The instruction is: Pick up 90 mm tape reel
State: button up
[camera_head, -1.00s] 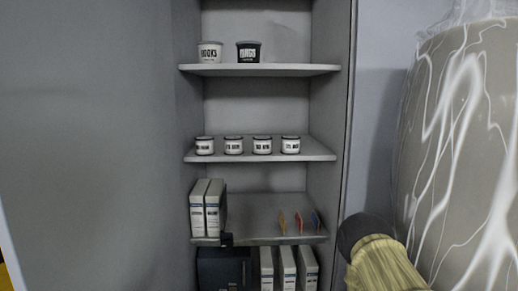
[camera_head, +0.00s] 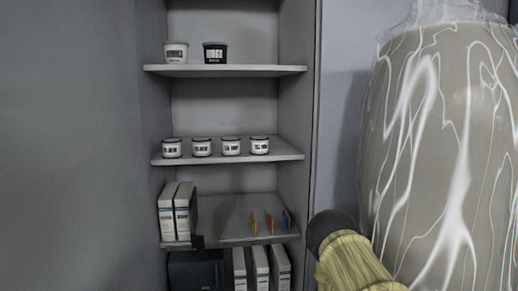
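I cannot pick out a 90 mm tape reel with certainty. Several small round white pots with dark rims and printed labels stand in a row on the middle shelf (camera_head: 225,158); the leftmost is one pot (camera_head: 172,149) and the rightmost is another (camera_head: 260,146). Their labels are too blurred to read surely. On the top shelf (camera_head: 225,72) stand a white labelled pot (camera_head: 176,53) and a black labelled pot (camera_head: 215,53). My gripper is not in view.
A lower shelf (camera_head: 225,225) holds two white binders (camera_head: 174,212) and several thin coloured pieces (camera_head: 269,223). Below it are a dark box (camera_head: 195,272) and more white binders (camera_head: 260,268). At right stand a large veined vase (camera_head: 430,150) and a gold, dark-ended cylinder (camera_head: 350,262).

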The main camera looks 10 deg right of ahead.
aim_at(172, 148)
jog(key=k, duration=1.3)
jog(key=u, duration=0.6)
jog(key=i, duration=1.65)
jog(key=z, duration=0.2)
